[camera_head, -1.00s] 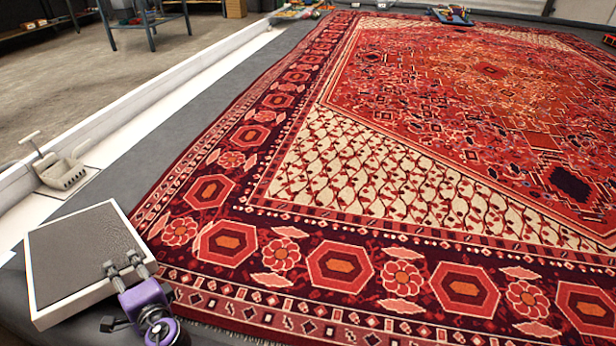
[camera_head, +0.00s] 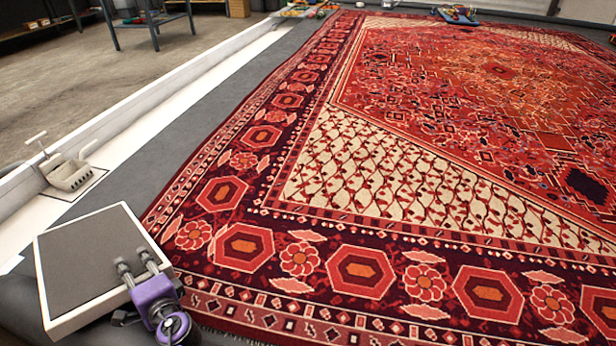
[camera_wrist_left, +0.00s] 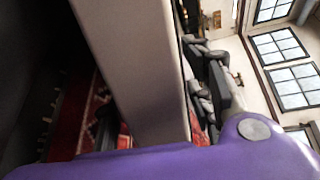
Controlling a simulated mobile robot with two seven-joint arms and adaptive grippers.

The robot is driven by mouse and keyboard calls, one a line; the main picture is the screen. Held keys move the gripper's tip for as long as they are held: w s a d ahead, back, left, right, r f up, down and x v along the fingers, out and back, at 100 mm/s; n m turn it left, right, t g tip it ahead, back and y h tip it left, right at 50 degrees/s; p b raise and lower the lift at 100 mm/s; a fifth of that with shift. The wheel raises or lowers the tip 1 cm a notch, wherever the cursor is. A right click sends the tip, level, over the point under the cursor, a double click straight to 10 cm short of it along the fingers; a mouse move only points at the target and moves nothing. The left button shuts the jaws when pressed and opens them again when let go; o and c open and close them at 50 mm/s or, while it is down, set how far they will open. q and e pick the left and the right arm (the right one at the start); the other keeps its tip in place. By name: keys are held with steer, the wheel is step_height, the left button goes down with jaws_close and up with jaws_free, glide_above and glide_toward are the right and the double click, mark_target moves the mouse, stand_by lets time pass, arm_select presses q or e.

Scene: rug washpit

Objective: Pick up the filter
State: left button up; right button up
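The filter (camera_head: 80,255) is a flat square panel with grey mesh in a white frame, at the lower left of the head view. My left gripper (camera_head: 136,268), with purple parts, has its fingers on the panel's right edge and looks shut on it. The panel is slightly tilted; whether it touches the floor below is hard to tell. In the left wrist view the panel's pale edge (camera_wrist_left: 135,75) fills the middle, with a dark finger (camera_wrist_left: 215,90) beside it. My right gripper is not in view.
A large red patterned rug (camera_head: 400,170) covers most of the floor. Small coloured items (camera_head: 456,14) lie at the rug's far end. A bare grey strip (camera_head: 190,125) runs between channel and rug.

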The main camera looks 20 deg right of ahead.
arm_select(q)
jaws_close()
